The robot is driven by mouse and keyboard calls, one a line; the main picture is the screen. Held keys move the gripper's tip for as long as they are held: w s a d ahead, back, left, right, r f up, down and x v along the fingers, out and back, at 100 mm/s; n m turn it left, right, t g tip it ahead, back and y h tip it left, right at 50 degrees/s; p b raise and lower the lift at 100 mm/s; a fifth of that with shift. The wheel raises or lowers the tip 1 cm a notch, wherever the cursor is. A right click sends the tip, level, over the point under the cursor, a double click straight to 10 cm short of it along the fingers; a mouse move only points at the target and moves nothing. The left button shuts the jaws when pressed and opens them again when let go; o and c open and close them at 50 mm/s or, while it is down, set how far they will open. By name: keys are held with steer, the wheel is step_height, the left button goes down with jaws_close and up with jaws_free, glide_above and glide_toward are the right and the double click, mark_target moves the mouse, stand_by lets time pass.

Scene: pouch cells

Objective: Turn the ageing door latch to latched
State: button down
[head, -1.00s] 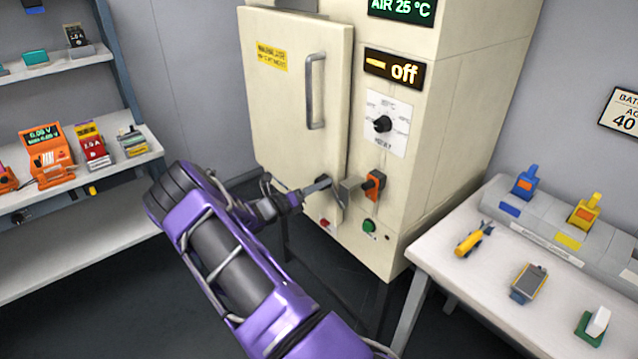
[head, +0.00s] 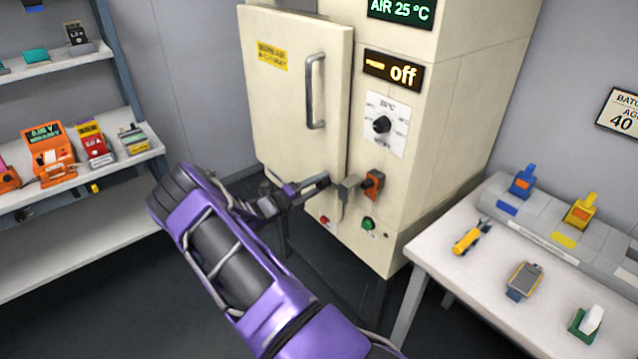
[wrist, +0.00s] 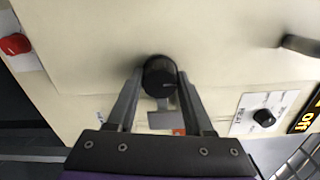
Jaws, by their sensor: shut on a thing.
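The ageing door (head: 290,110) is a cream panel on the cabinet front and looks closed. Its latch is a dark round knob (wrist: 160,78) low near the door's free edge. My gripper (head: 326,182) reaches it from the left. In the wrist view the two fingers are on either side of the knob, shut on it. A grey block (head: 349,188) sits beside the latch on the cabinet frame, and it also shows just below the knob in the wrist view (wrist: 162,119). The fingers hide much of the latch in the head view, so its turn angle is unclear.
An orange switch with a dark knob (head: 373,181) sits right of the latch, above a green button (head: 368,223). A red button (head: 324,219) is below. The vertical door handle (head: 316,92) is above. A bench (head: 440,265) stands at right, shelves (head: 100,215) at left.

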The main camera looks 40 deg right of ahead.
stand_by(0.5)
steer(key=shift+c, duration=1.4)
jaws_free()
steer(key=s+a, duration=0.1)
steer(key=a, duration=1.6)
steer(key=shift+s+a, duration=0.2)
